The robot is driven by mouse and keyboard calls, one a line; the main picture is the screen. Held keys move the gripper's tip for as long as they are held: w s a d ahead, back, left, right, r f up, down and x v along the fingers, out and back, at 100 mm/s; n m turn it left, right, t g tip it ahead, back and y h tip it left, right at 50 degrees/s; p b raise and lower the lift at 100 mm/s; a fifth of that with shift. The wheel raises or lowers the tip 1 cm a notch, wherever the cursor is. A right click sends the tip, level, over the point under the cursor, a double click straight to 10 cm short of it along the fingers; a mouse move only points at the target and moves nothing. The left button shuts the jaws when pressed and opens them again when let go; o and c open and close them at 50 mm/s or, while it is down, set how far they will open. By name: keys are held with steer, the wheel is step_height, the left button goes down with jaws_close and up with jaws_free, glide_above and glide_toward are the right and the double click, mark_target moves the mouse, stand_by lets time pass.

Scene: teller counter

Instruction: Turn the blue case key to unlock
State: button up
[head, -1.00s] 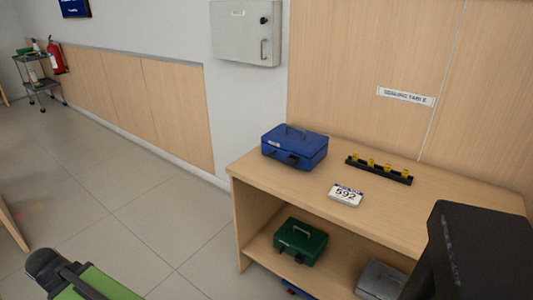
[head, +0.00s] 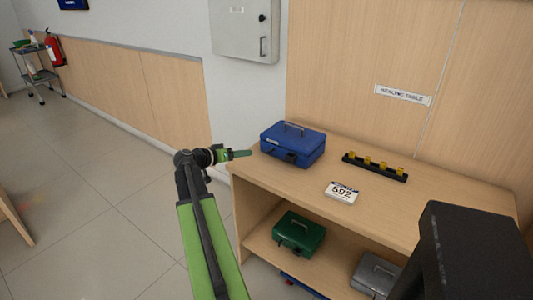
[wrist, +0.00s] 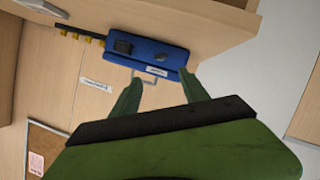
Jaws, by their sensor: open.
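The blue case (head: 292,146) stands closed on the left end of the wooden table, its handle on top and a dark latch or lock on its front. In the wrist view the blue case (wrist: 150,58) appears upside down, with a dark block and a smaller dark piece on its front face; I cannot tell whether the smaller piece is the key. My gripper (head: 243,154) is just left of the case in the head view, apart from it. In the wrist view my gripper (wrist: 158,88) has its two green fingers spread, with nothing between them but background and the case's handle beyond.
A green case (head: 299,233) and a grey case (head: 374,274) are on the shelf below. Floor left of the table is clear.

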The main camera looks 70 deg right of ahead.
mark_target(268, 151)
steer(key=b+x, duration=0.2)
steer(key=x, duration=0.4)
steer(key=b+x, duration=0.2)
steer(key=x, duration=0.5)
steer(key=shift+s+d+f, duration=0.1)
steer(key=shift+d+f, duration=0.1)
steer(key=shift+f, duration=0.15)
steer(key=shift+s+d, duration=0.25)
steer(key=shift+d, duration=0.2)
steer(key=shift+c, duration=0.2)
